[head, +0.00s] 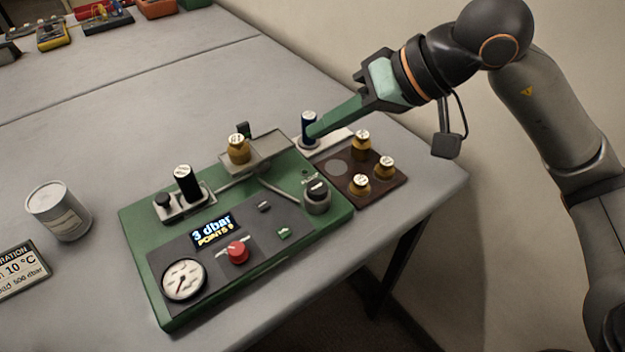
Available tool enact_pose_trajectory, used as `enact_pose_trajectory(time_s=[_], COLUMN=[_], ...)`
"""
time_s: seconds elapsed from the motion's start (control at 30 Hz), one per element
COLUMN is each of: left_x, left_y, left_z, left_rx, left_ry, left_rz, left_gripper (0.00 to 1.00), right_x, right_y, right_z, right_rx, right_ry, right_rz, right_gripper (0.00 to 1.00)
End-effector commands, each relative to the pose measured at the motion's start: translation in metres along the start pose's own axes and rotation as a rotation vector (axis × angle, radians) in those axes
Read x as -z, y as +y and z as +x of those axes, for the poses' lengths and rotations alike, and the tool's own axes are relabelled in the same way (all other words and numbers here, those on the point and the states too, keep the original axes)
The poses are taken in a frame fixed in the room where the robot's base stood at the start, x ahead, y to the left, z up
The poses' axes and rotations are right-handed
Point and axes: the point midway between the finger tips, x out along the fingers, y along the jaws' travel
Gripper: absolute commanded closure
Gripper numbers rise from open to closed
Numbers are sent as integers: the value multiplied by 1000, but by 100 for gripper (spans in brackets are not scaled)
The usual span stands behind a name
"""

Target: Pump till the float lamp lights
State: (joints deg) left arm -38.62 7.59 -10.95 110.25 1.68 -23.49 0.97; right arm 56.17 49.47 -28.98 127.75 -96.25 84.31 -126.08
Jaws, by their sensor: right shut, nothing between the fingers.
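A green tester (140,235) stands on the grey table, with a display (213,231) reading "3 dbar" and "POINTS 0". A round white gauge (184,280) with a red needle is at its front left. A small dark spot (305,173) with tiny lettering is near the black knob; I see no glow there. A brass weight (238,149) sits at the back. My right gripper (318,130) is shut and empty, its tip beside a dark blue, white-topped cylinder (308,124); I cannot tell whether they touch.
Several brass weights (361,144) stand on a brown board (393,189) at the tester's right. Two black cylinders (187,181) stand on a grey plate. A white can (58,211) and a sign (20,270) are at left. The table's middle is clear; coloured instruments line the back.

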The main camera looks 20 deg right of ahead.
Motion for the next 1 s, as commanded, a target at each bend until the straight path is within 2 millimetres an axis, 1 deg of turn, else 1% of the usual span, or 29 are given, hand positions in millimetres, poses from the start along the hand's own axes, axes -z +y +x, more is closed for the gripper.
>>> enact_pose_trajectory(time_s=[0.17,0.27,0.37,0.67,0.73,0.8,1.0], left_x=[0,-2,-3,-10,-16,-19,-12], left_y=[0,1,3,10,11,14,26], left_z=[0,3,7,22,29,33,39], left_rx=[0,-3,-8,-29,-32,-41,-69], left_ry=[1,1,2,0,-5,-8,3], left_rz=[1,1,3,6,6,8,15], left_gripper=[50,50,50,50,50,50,50], right_x=[-1,-4,-10,-33,-37,-40,-45], right_y=[0,3,9,31,36,39,44], right_z=[1,5,13,44,51,55,62], right_rx=[2,3,2,4,3,3,3], right_ry=[-2,-3,-4,-5,-2,-1,-1], right_rz=[3,4,5,6,4,3,4], right_gripper=[100,100,100,100,100,100,100])
